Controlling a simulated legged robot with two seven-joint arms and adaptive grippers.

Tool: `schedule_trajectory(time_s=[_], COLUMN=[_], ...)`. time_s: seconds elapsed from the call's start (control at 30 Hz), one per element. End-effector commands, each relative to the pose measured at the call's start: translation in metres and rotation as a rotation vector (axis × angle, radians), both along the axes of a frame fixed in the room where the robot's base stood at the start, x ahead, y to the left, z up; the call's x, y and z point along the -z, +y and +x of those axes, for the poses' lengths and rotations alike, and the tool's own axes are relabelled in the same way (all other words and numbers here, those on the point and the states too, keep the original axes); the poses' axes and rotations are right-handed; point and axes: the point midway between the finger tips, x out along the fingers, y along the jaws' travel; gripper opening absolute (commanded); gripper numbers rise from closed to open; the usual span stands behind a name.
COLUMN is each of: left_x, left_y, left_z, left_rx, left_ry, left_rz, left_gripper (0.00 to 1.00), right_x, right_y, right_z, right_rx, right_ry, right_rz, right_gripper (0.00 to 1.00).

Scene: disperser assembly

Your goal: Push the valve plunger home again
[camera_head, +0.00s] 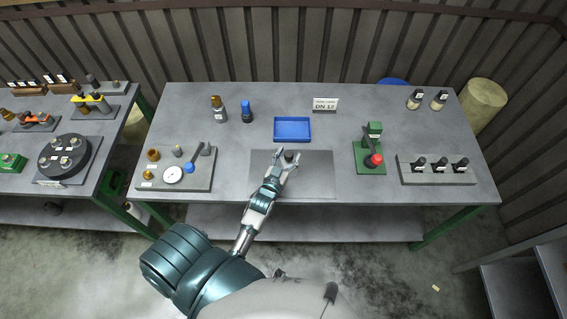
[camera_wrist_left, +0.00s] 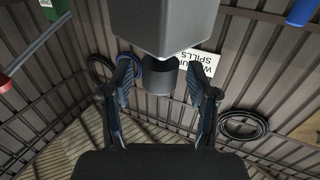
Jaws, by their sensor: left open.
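In the head view my left gripper (camera_head: 287,158) is over the dark mat in the middle of the table, with its fingers spread around a small dark piece (camera_head: 291,155). In the left wrist view the same gripper (camera_wrist_left: 165,88) is open. A dark cylinder (camera_wrist_left: 160,80) shows between its fingers, with clear gaps on both sides. A narrower neck joins it to a large grey block (camera_wrist_left: 175,22) at the top of that view. I cannot tell for sure which part is the valve plunger or how far it stands out. My right gripper is not in view.
A blue tray (camera_head: 292,130) lies just behind the mat (camera_head: 315,178). A green press with a red knob (camera_head: 375,160) and a rack of black-topped pieces (camera_head: 437,168) stand right. A gauge board (camera_head: 173,174) stands left.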

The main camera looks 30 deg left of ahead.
Motion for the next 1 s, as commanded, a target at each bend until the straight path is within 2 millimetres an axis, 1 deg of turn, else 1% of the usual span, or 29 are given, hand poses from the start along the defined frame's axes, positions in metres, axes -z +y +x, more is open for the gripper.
schedule_trajectory(time_s=[0.17, 0.3, 0.4, 0.5, 0.6, 0.7, 1.0], left_x=[0.002, 0.002, 0.002, 0.002, 0.001, 0.001, 0.001], left_y=[-0.005, -0.009, -0.012, -0.014, -0.015, -0.015, -0.015], left_z=[-0.033, -0.065, -0.085, -0.099, -0.108, -0.112, -0.112], left_rx=[0.000, 0.000, -0.001, 0.000, 0.000, 0.000, 0.000], left_ry=[0.005, 0.006, 0.005, 0.004, 0.003, 0.003, 0.002], left_rz=[-0.001, -0.002, -0.001, -0.001, 0.000, 0.000, 0.000], left_gripper=[0.59, 0.59, 0.59, 0.59, 0.59, 0.59, 0.59], right_x=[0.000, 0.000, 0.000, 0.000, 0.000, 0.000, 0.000], right_y=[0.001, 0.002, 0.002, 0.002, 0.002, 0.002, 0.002], right_z=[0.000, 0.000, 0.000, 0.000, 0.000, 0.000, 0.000], right_rx=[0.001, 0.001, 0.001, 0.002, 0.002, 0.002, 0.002], right_ry=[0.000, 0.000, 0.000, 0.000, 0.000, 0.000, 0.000], right_rz=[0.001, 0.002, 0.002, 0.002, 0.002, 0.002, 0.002], right_gripper=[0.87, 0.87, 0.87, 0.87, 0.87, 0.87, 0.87])
